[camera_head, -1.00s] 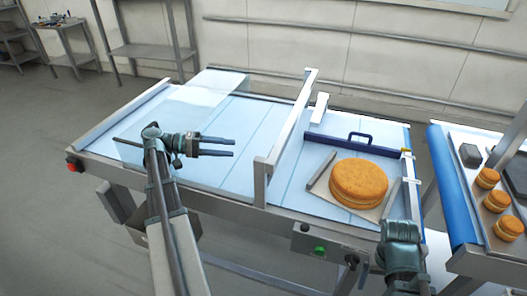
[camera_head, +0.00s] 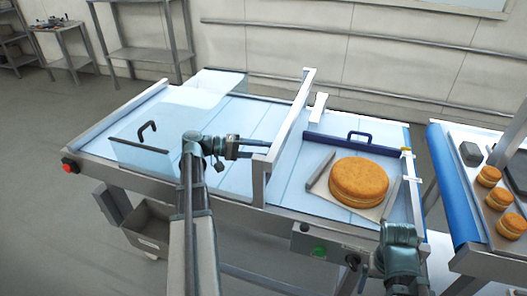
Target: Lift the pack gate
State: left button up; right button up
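I cannot tell for sure which part is the pack gate. A clear upright panel with a black hooked handle (camera_head: 147,131) stands at the left. A white-topped divider frame (camera_head: 285,135) crosses the table in the middle. My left gripper (camera_head: 266,149) points right, its two fingers apart and empty, its tips close to the divider frame; contact cannot be told. My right gripper (camera_head: 400,238) is at the front right edge; its fingers do not show clearly.
The cake sits on a thin plate between two low side rails. A blue-edged conveyor (camera_head: 452,190) on the right carries several small filled rounds (camera_head: 489,176). A red button (camera_head: 68,166) is at the table's left corner. The pale middle of the table is clear.

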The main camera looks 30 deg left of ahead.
pick_arm(q)
jog(key=shift+c, duration=0.2)
grip_shut()
dwell(1.2)
